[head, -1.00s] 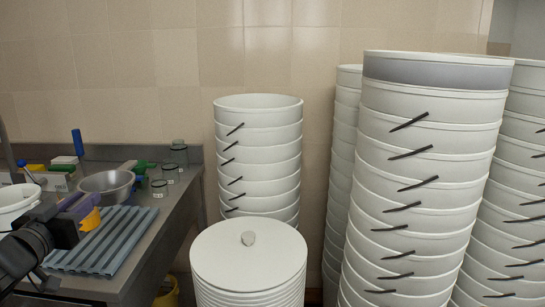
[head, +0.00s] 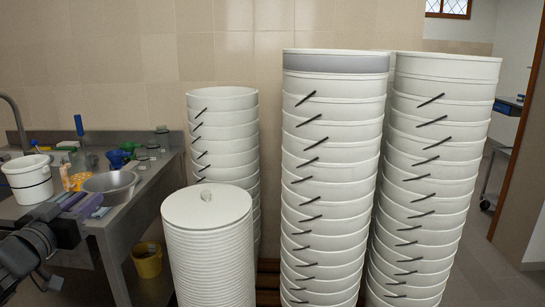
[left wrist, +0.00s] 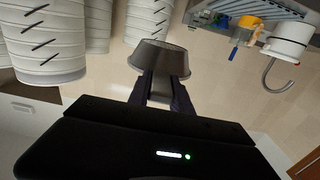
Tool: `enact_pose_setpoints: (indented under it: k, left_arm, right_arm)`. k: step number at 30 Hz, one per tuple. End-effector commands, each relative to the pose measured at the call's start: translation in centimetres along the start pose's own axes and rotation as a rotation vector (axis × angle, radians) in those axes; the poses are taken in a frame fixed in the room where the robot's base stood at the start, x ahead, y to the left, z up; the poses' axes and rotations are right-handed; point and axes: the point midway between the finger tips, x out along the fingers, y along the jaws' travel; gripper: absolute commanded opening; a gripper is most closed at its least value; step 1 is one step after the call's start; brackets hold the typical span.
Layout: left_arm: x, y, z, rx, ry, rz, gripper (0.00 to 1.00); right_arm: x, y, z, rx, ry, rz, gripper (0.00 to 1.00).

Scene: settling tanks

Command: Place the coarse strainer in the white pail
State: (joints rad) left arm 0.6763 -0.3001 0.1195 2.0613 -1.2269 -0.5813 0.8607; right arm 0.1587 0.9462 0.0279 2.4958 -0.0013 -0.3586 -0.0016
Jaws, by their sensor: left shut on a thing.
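The coarse strainer, a grey metal bowl shape (head: 112,185), is held out in front of my left gripper (head: 84,204). In the left wrist view the strainer (left wrist: 172,58) sits between the tips of the left gripper (left wrist: 160,84), which is shut on it. The white pail (head: 29,183) stands upright on the counter at the left, apart from the strainer. It also shows in the left wrist view (left wrist: 287,42) at the upper right. The inside of the pail is hidden. My right gripper is not in view.
Tall stacks of white tubs (head: 333,180) stand right of the steel counter (head: 150,192). A lidded white stack (head: 208,240) stands close to the counter's right end. A yellow bucket (head: 147,262) is under the counter. A blue-handled tool (head: 79,126) and small glass jars stand behind the strainer.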

Motion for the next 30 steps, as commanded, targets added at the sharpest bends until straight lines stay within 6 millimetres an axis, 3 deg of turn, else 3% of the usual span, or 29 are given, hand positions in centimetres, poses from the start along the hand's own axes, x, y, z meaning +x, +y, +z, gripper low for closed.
enact_pose_setpoints:
  k: [6,9,17,26,30]
  left_arm:
    - [0.0,2.3,-3.0,0.004,0.006,0.047,0.00]
    - [1.1,4.1,-2.5,-0.003,0.003,0.065,0.00]
    - [2.9,6.2,-0.4,-0.002,0.002,0.054,0.00]
    - [5.1,8.6,4.1,-0.007,-0.004,0.005,0.00]
    - [6.3,10.7,8.8,-0.012,-0.011,-0.045,0.00]
  right_arm:
    - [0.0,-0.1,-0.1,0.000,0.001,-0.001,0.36]
    - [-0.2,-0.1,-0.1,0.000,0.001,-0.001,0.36]
    - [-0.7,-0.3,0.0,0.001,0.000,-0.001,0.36]
    - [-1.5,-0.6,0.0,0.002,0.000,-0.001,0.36]
    - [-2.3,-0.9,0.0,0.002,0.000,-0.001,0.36]
